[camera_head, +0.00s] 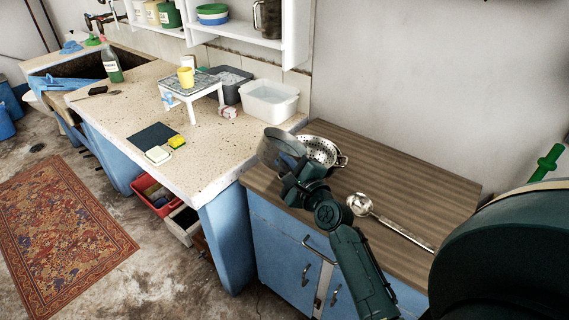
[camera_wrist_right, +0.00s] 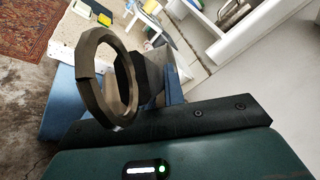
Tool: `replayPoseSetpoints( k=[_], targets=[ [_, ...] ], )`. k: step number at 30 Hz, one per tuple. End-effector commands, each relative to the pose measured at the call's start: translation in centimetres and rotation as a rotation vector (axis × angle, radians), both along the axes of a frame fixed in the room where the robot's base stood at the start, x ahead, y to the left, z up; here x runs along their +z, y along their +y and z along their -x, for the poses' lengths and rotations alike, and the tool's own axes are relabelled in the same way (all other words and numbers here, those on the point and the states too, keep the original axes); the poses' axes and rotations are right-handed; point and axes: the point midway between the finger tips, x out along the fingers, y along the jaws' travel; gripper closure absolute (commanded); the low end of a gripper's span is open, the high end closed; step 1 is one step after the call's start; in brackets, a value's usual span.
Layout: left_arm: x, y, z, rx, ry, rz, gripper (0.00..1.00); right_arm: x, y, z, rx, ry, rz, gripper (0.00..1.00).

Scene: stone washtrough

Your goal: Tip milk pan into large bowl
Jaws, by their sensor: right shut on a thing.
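My right gripper (camera_head: 296,180) is over the wooden top of the blue cabinet, shut on the milk pan. The grey metal pan (camera_head: 280,148) is beyond it, beside a steel colander with holes (camera_head: 324,150). In the right wrist view a dark ring (camera_wrist_right: 103,78), apparently the end of the pan's handle, stands in front of a grey round body. The pan's inside and its exact tilt cannot be made out. My left gripper is not in view.
A steel ladle (camera_head: 360,204) lies on the wooden top (camera_head: 420,182), which is otherwise mostly clear at right. On the stone counter are a white tub (camera_head: 270,103), a grey tub (camera_head: 231,82), a small white rack (camera_head: 190,86), a sponge (camera_head: 177,141) and a green bottle (camera_head: 112,66).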

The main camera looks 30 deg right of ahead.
Motion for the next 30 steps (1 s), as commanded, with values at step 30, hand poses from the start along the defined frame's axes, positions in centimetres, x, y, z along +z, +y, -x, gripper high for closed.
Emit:
replayPoseSetpoints(
  k=[30],
  targets=[
    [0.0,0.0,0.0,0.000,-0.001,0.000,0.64,1.2,-1.8,0.2,-0.001,-0.033,-0.177,1.00]
  ],
)
